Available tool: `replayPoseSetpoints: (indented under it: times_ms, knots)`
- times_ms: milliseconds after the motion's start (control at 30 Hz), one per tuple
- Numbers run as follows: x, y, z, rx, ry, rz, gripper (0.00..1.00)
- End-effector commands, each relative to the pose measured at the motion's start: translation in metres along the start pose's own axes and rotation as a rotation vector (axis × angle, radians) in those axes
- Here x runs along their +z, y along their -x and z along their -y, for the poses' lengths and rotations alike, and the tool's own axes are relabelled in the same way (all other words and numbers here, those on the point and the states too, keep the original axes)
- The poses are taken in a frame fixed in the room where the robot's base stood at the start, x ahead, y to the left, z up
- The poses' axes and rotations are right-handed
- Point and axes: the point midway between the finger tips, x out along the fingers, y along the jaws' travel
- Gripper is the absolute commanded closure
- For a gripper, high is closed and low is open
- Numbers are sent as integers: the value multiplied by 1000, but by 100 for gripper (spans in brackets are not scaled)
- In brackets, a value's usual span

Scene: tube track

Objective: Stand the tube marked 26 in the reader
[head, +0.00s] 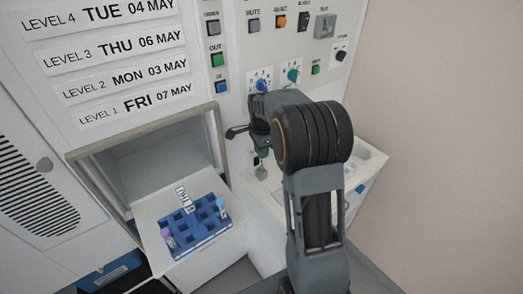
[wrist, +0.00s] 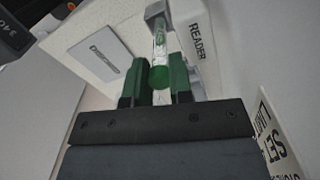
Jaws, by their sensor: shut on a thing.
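My gripper (wrist: 160,78) has green fingers and is shut on a tube with a green cap (wrist: 159,76). The clear tube body (wrist: 160,45) points away from the fingers, with a pale label whose number I cannot read. The reader (wrist: 194,32) is a white block marked READER, close beside the tube's far end. A small grey piece (wrist: 155,10) is at that end; whether the tube touches or enters it I cannot tell. In the head view, my gripper (head: 262,152) is over the white counter, partly hidden by my arm.
A blue rack (head: 192,240) in an open drawer at the left holds a purple-capped tube (head: 168,238) and a blue-topped tube (head: 222,208); a THU tag (head: 183,196) is beside it. A control panel (head: 232,58) with buttons and knobs rises close behind my gripper.

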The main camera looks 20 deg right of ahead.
Motion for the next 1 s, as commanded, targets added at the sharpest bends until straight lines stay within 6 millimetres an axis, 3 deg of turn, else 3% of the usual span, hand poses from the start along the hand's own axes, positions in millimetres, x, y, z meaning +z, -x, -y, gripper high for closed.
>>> replayPoseSetpoints:
  times_ms: [300,333,633,1000]
  knots:
    - [0,-10,0,0,0,0,92]
    - [0,-10,0,0,0,0,78]
    - [0,-9,0,0,0,0,50]
    - [0,-9,0,0,0,0,50]
